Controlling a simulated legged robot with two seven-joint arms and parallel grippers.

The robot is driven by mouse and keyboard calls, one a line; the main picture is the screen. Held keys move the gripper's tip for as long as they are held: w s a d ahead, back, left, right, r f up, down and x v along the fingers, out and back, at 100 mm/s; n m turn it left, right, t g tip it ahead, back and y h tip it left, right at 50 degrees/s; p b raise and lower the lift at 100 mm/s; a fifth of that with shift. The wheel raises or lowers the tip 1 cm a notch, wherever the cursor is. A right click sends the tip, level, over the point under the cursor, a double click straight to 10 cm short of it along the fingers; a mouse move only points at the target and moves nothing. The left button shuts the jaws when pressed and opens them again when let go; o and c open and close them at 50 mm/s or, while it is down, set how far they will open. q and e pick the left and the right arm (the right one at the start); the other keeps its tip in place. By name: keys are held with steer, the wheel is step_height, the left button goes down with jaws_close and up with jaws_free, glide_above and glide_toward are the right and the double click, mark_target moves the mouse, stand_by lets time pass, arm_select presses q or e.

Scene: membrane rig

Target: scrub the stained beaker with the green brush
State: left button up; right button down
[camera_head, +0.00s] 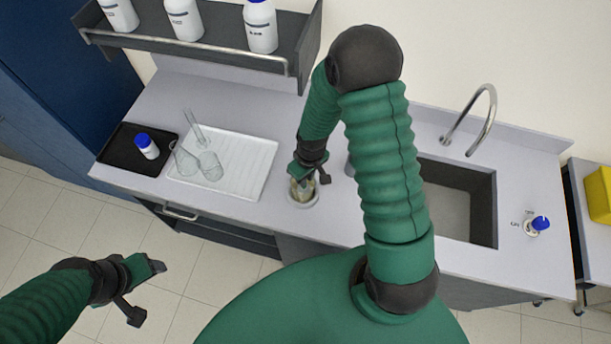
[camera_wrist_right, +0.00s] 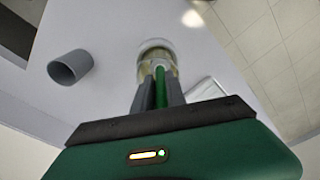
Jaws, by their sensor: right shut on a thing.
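The stained beaker (camera_head: 301,190), clear with a yellowish tint, stands upright on the bench left of the sink, in or on a round white base. It also shows in the right wrist view (camera_wrist_right: 155,52). My right gripper (camera_head: 312,173) is just above the beaker, shut on the green brush (camera_wrist_right: 161,88). The brush's handle runs between the fingers towards the beaker. Its lower end overlaps the beaker and seems to be inside it; the bristles are not clear. My left gripper (camera_head: 146,290) is open and empty, in front of the bench over the floor.
A grey cup (camera_wrist_right: 70,67) stands near the beaker. A white tray (camera_head: 246,170) with clear glassware and a black tray (camera_head: 115,155) with a blue-capped bottle (camera_head: 147,147) are left. The sink (camera_head: 455,172) with a curved tap (camera_head: 489,115) is right. A bottle shelf (camera_head: 200,50) overhangs the back.

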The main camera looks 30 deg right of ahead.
steer(key=shift+f+b, duration=0.85)
steer(key=shift+b, duration=0.05)
steer(key=shift+r, duration=0.1)
